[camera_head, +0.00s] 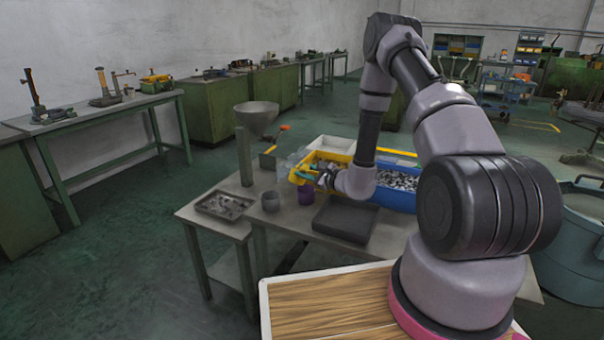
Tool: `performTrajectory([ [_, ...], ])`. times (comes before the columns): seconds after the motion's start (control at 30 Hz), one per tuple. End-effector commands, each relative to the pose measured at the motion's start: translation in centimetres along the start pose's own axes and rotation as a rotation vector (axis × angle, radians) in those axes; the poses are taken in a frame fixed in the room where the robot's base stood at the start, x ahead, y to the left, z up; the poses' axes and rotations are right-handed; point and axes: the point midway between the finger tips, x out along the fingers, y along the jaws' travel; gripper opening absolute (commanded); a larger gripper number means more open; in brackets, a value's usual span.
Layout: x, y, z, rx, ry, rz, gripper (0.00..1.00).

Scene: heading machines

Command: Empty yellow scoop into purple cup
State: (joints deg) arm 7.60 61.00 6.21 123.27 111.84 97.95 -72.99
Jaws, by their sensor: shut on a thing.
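The purple cup (305,195) stands upright on the grey worktable, just left of a dark flat block. My gripper (322,180) is small in the view, above and slightly right of the cup. It is shut on the yellow scoop (296,178), which reaches out to the left of the fingers, above the cup and apart from the table. The scoop's tilt and whatever is in it are too small to tell. The inside of the cup is hidden.
A grey cup (271,201) stands left of the purple cup. A metal tray (222,205) lies further left. A yellow bin (327,157) and a blue bin (396,200) of metal parts are behind. A funnel (256,117) rises behind left.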

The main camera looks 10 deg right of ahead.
Motion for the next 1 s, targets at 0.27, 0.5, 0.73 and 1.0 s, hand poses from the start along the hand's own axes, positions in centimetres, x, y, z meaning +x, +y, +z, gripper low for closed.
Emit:
performTrajectory([
  [0.27, -0.3, -2.8, -1.0, 0.38, -0.054, 0.027, 0.0],
  [0.5, -0.4, -4.5, -2.9, 0.688, -0.097, 0.051, 0.0],
  [0.73, -0.4, -5.3, -4.5, 0.888, -0.124, 0.067, 0.0],
  [1.0, -0.4, -5.7, -5.2, 0.971, -0.136, 0.074, 0.0],
])
